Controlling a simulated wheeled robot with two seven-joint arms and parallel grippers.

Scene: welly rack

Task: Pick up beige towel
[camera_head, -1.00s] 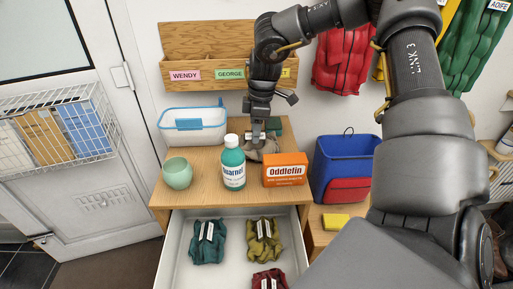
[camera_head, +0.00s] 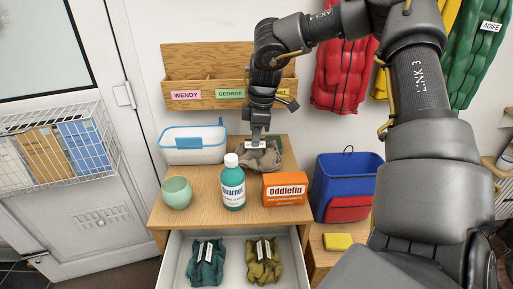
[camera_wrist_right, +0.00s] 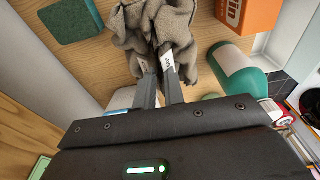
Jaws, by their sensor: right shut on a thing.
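The beige towel (camera_head: 262,158) is a crumpled grey-beige cloth at the back of the wooden cabinet top, behind the teal bottle and the orange box. My right gripper (camera_head: 256,143) comes down on it from above. In the right wrist view the fingertips (camera_wrist_right: 156,75) are close together and pinch a fold of the towel (camera_wrist_right: 190,22). The cabinet surface under the towel is partly hidden, so I cannot tell whether it still touches the wood. My left gripper is not in view.
A teal bottle (camera_head: 232,185), an orange Oddlefin box (camera_head: 285,190) and a green cup (camera_head: 177,192) stand in front. A clear blue-rimmed tub (camera_head: 195,145) is left. A dark green block (camera_wrist_right: 75,20) lies beside the towel. The open drawer (camera_head: 224,262) holds cloths.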

